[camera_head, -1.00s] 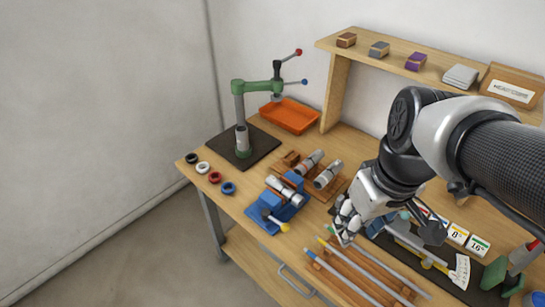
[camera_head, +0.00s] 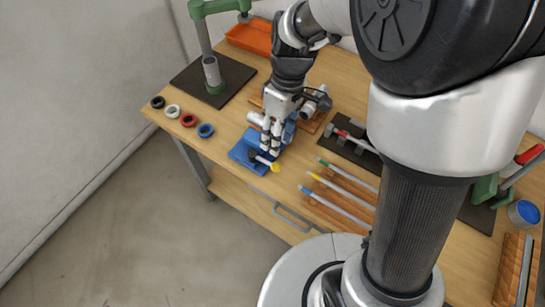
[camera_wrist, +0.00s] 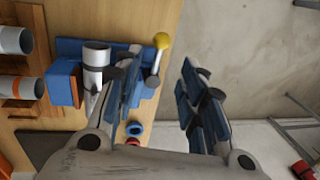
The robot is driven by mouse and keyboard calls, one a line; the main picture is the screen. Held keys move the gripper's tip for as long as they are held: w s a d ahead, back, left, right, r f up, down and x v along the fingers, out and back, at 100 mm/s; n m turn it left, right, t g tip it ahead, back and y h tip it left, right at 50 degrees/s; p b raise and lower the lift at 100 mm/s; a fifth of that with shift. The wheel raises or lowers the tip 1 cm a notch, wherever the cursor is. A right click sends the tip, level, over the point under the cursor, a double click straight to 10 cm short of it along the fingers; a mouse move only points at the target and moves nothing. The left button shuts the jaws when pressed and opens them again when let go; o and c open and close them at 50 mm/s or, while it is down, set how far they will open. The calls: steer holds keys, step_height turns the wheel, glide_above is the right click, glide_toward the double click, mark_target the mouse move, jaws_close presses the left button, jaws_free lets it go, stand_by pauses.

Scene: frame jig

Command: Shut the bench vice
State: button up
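The blue bench vice (camera_head: 243,152) stands near the front edge of the bench. It also shows in the wrist view (camera_wrist: 63,84), with a light grey tube (camera_wrist: 97,57) between its blue parts. Its handle is a short metal bar with a yellow ball end (camera_head: 275,167); the ball (camera_wrist: 162,41) shows clearly in the wrist view. My gripper (camera_head: 271,140) is over the vice, pointing down. In the wrist view its fingers (camera_wrist: 157,88) are apart, with the handle seen between them. I cannot tell whether a finger touches it. The left finger hides part of the vice.
Several coloured rings (camera_head: 188,120) lie left of the vice. A green press (camera_head: 211,70) on a dark plate and an orange tray (camera_head: 250,37) are behind. Rods on a wooden rack (camera_head: 340,195) lie to the right. The floor in front is clear.

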mark_target(264, 161)
steer(key=f+b, duration=0.1)
steer(key=f, duration=0.2)
steer(key=s+f, duration=0.1)
steer(key=f, duration=0.2)
steer(key=a+f+b, duration=0.1)
steer(key=f, duration=0.2)
steer(key=shift+s+a+b, duration=0.1)
steer(key=shift+s+b, duration=0.1)
steer(key=shift+b, duration=0.1)
steer(key=shift+c, duration=0.2)
jaws_close()
